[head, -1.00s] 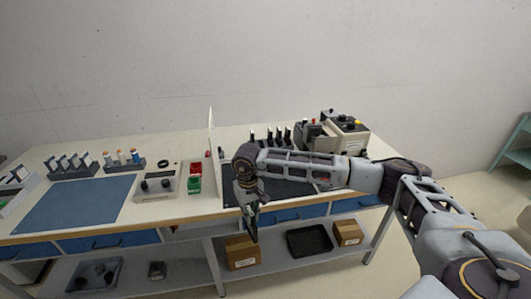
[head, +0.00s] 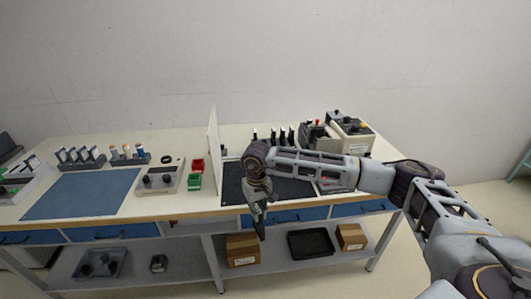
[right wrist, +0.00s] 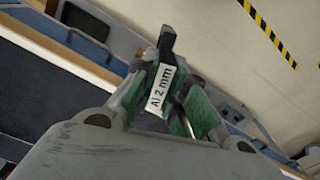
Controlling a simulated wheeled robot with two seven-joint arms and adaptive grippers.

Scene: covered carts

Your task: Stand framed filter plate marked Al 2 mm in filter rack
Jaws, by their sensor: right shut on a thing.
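My right gripper (head: 260,226) hangs in front of the bench's front edge, pointing down. In the right wrist view the gripper (right wrist: 165,85) is shut on the framed filter plate (right wrist: 168,40), a dark narrow piece with a white label reading "Al 2 mm". Green finger pads lie on both sides of it. In the head view the plate is too small to make out clearly. My left gripper is out of view.
A white upright partition (head: 213,150) divides the bench. Right of it lies a dark mat (head: 232,186), partly under my arm. Grey instruments (head: 348,135) stand at the back right. Red (head: 197,166) and green bins (head: 194,181) and a blue mat (head: 80,195) lie left.

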